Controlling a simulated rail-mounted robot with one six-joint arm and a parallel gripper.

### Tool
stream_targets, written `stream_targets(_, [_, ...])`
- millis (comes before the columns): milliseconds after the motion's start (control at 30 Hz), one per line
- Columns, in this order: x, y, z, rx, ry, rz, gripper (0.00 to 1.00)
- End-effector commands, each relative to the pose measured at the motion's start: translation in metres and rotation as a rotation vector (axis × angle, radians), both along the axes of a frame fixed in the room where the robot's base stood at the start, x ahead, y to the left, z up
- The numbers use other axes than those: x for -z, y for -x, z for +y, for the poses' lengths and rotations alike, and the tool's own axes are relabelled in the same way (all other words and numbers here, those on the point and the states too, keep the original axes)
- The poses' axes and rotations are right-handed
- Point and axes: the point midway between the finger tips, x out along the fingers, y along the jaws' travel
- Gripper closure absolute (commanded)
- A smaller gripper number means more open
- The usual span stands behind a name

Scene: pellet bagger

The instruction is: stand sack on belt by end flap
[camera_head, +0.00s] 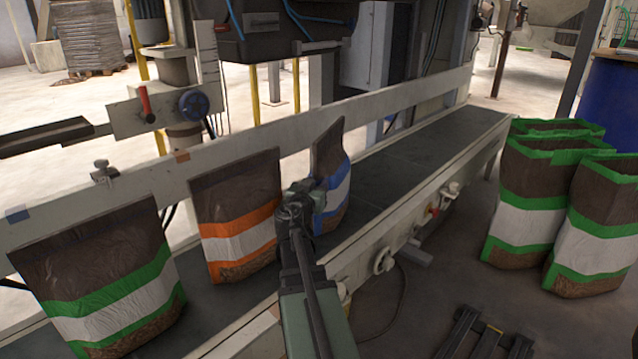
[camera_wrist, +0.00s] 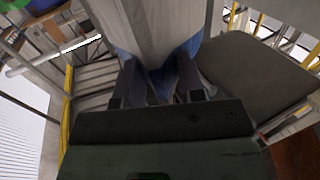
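A sack with a brown top and blue and white bands (camera_head: 335,180) stands on the dark belt (camera_head: 425,160), turned narrow side toward the head camera and leaning slightly. My gripper (camera_head: 319,194) is at the near side of its banded part and hides some of it. In the wrist view, the sack's white and blue surface (camera_wrist: 160,35) runs down between the two fingers of my gripper (camera_wrist: 158,88), which stand apart. Whether they press on the sack is unclear. The end flap cannot be made out.
An orange-banded sack (camera_head: 236,215) and a green-banded sack (camera_head: 100,280) stand on the belt to the left. A rail (camera_head: 400,95) runs behind. The belt's right part is clear. Several green-banded sacks (camera_head: 528,205) stand right of the belt, near a blue drum (camera_head: 608,105).

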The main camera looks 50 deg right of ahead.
Motion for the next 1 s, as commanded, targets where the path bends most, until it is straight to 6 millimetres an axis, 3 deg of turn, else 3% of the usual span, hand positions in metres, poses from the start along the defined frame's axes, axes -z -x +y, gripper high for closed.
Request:
stream_targets(200, [0.001, 0.023, 0.060, -0.003, 0.000, 0.000, 0.64])
stream_targets(400, [0.001, 0.032, 0.090, -0.001, 0.000, 0.000, 0.64])
stream_targets(500, [0.001, 0.033, 0.093, 0.000, 0.000, 0.000, 0.64])
stream_targets(567, [0.001, 0.032, 0.093, 0.000, 0.000, 0.000, 0.58])
stream_targets(867, [0.001, 0.032, 0.093, 0.000, 0.000, 0.001, 0.58])
stream_targets(1000, [0.003, 0.037, 0.091, 0.032, 0.026, 0.112, 0.58])
